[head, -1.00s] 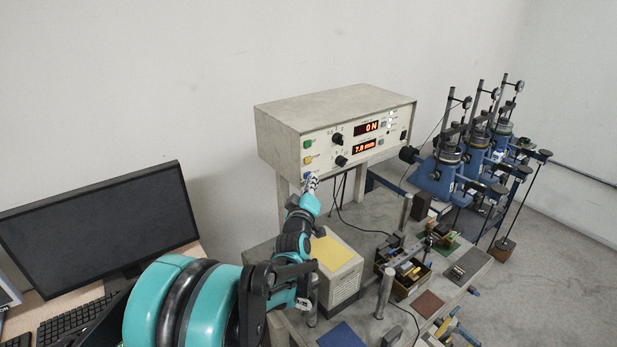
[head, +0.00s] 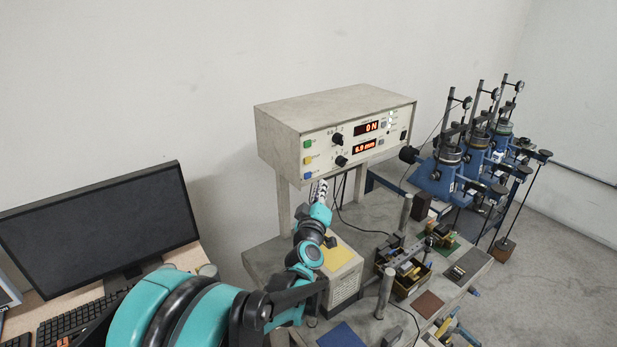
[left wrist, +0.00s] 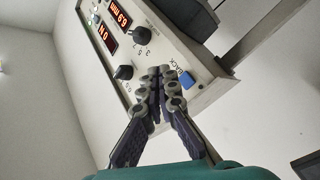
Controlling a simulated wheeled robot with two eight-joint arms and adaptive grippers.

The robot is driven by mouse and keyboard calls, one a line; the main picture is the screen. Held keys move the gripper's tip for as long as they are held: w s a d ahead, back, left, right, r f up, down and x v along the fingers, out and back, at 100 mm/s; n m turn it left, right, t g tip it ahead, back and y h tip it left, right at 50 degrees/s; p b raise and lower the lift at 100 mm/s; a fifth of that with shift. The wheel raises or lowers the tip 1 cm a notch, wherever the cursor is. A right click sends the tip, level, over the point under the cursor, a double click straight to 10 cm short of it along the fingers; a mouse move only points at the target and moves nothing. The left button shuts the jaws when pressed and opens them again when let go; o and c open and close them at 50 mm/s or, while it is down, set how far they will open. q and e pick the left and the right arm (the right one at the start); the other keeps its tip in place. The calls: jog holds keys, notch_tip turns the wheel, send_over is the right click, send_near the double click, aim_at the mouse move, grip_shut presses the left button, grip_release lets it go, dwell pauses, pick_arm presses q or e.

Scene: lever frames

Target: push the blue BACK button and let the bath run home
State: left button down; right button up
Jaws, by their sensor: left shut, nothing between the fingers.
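The blue BACK button (head: 308,176) is the lowest of the coloured buttons at the left of the control box front. It also shows in the left wrist view (left wrist: 187,80), with the word BACK beside it. My left gripper (head: 319,186) is shut and empty, just right of and below the blue button in the head view. Its fingertips (left wrist: 163,72) show beside the button in the left wrist view, apart from it. My right gripper is not in view.
Green (head: 307,144) and yellow (head: 308,160) buttons sit above the blue one, with black knobs (head: 338,139) to their right. Below the box, the bench holds a tool tray (head: 401,289) and metal posts (head: 385,291). A monitor (head: 95,225) stands at left; blue lever frames (head: 440,178) stand at right.

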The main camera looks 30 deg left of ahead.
pick_arm(q)
jog(key=shift+s+d, duration=0.2)
jog(key=shift+d, duration=0.25)
jog(key=shift+s+d, duration=0.2)
jog(key=shift+d, duration=0.25)
jog(key=s+d+f+m+g+h+b, duration=0.2)
jog(key=s+d+f+m+h+b, duration=0.25)
jog(key=d+f, duration=0.35)
jog(key=s+d+f+m+g+h+b, duration=0.2)
jog(key=s+d+f+m+h+b, duration=0.3)
jog(key=d, duration=0.5)
jog(key=s+f+m+g+y+b, duration=0.2)
jog(key=s+f+m+g+b, duration=0.2)
jog(key=s+f, duration=1.2)
jog(key=shift+s+a+m+g+b, duration=0.35)
jog(key=shift+s+g+b, duration=0.35)
jog(key=shift+g, duration=0.5)
jog(key=shift+s+d+y, duration=0.1)
jog(key=shift+y, duration=0.15)
dwell(2.2)
